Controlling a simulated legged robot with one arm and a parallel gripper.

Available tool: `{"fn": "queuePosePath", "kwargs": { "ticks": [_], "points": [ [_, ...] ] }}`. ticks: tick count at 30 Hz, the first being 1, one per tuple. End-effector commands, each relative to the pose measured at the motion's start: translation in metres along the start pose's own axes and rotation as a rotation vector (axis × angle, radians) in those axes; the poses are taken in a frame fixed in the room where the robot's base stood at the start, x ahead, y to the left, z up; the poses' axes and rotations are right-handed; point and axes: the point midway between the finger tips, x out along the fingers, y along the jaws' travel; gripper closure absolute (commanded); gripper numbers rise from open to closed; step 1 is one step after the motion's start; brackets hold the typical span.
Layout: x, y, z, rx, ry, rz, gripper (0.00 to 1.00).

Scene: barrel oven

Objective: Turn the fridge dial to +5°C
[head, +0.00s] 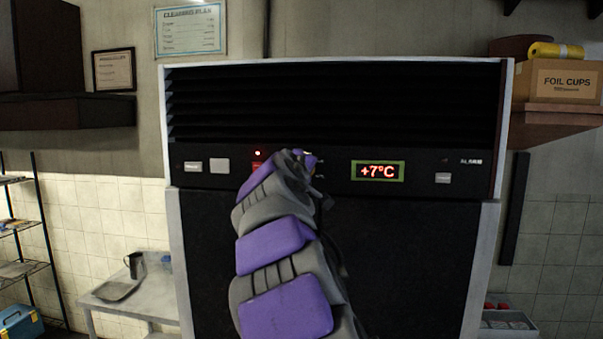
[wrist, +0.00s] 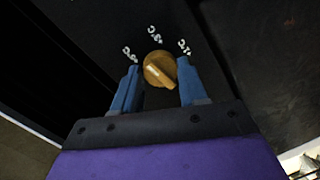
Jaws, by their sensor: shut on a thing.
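The fridge (head: 420,260) stands straight ahead, with a dark control strip below its black louvres. Its display (head: 379,171) reads +7°C in red. The round orange-tan dial (wrist: 158,69) shows in the wrist view, with small white temperature marks around it that are hard to read. My gripper (wrist: 155,88) is shut on the dial, one blue finger on each side of it. In the head view my arm hides the dial and most of my gripper (head: 300,155).
A red light (head: 257,153) glows above a red switch (head: 258,166), partly behind my arm. A steel table (head: 150,297) with a tray and jug stands at left. A foil cups box (head: 566,82) sits on a shelf at right.

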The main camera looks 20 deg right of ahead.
Motion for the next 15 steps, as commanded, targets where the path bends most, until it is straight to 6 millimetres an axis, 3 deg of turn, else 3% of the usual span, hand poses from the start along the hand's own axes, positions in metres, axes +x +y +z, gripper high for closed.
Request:
{"fn": "queuePosePath", "kwargs": {
  "ticks": [7,8,15],
  "points": [
    [0.0023,-0.0056,0.0006,-0.002,-0.008,-0.007,0.88],
    [0.0022,-0.0057,0.0003,-0.003,-0.007,-0.007,0.57],
    [0.0001,-0.0043,-0.0019,-0.003,-0.003,-0.004,0.34]
  ]
}}
